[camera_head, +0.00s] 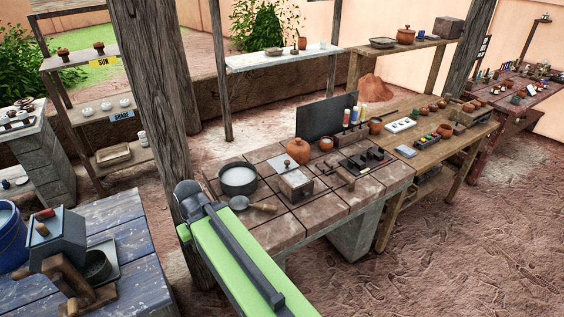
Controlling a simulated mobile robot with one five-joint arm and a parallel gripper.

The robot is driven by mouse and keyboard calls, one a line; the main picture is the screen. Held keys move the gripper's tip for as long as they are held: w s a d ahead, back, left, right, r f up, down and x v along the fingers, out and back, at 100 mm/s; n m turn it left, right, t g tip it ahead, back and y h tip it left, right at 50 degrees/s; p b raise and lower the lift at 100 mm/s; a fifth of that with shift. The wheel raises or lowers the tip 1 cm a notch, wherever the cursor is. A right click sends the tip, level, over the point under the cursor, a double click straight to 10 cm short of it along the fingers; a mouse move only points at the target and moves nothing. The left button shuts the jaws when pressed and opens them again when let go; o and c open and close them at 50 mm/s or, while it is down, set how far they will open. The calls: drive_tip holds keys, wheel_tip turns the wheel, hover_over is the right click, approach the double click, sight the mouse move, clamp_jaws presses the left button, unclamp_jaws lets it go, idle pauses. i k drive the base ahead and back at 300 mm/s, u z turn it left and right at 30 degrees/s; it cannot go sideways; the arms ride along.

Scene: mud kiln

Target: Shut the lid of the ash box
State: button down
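A small box (295,188), which looks like the ash box, stands on the tiled worktop (275,228). It has grey metal sides and a small knob on its front. A pale grey flat panel (284,159) shows just behind its top and may be its raised lid; I cannot tell the hinge or the angle. My green arm reaches up from the bottom middle, and its far end with my gripper (188,207) is left of the box, apart from it. The fingers are not clear enough to show whether they are open or shut.
A dark pot (238,179) and a ladle (250,205) lie left of the box, between it and my gripper. An orange round jar (299,150) is behind it, and a dark tray (363,160) is to its right. A wooden post (160,120) stands close behind my gripper.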

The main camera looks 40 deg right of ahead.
sight(281, 164)
drive_tip(key=z, duration=0.1)
drive_tip(key=i, duration=0.95)
drive_tip(key=u, duration=0.05)
